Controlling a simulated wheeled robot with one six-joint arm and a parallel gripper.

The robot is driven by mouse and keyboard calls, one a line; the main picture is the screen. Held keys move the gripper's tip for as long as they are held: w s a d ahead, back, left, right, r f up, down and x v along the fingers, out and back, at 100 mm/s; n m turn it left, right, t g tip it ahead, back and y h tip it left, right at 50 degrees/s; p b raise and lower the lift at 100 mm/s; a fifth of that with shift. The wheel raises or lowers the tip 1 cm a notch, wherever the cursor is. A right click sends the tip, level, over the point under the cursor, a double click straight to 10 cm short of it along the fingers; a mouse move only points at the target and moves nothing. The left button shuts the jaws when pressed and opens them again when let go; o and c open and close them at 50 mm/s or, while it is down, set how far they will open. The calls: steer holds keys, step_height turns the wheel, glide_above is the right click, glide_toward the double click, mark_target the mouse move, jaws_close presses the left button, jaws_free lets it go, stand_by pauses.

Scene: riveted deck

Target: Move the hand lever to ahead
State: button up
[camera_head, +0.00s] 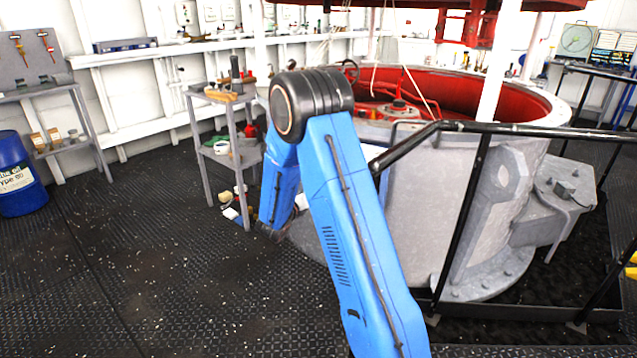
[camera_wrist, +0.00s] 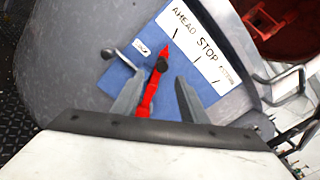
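The hand lever (camera_wrist: 148,98) is a red bar with a black knob (camera_wrist: 162,64) near its upper end, over a blue panel (camera_wrist: 121,76) in the wrist view. A white label (camera_wrist: 190,35) reads AHEAD, STOP and a blurred third word. The lever's red tip points toward the mark at the AHEAD end. My gripper (camera_wrist: 160,90) is open, its two grey fingers on either side of the lever, with gaps showing between. The lever's lower end is hidden behind my gripper. In the head view my blue arm hides the lever and the fingers.
A small metal handle (camera_wrist: 122,62) with a ball end sticks out left of the lever, by a small white tag (camera_wrist: 143,48). A large grey drum (camera_head: 420,190) with a red inside, a black handrail (camera_head: 468,170) and a grey shelf stand (camera_head: 240,150) surround my arm. Open floor (camera_head: 150,260) lies left.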

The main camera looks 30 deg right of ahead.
steer(key=v, duration=0.6)
steer(key=shift+a, duration=0.1)
stand_by(0.4)
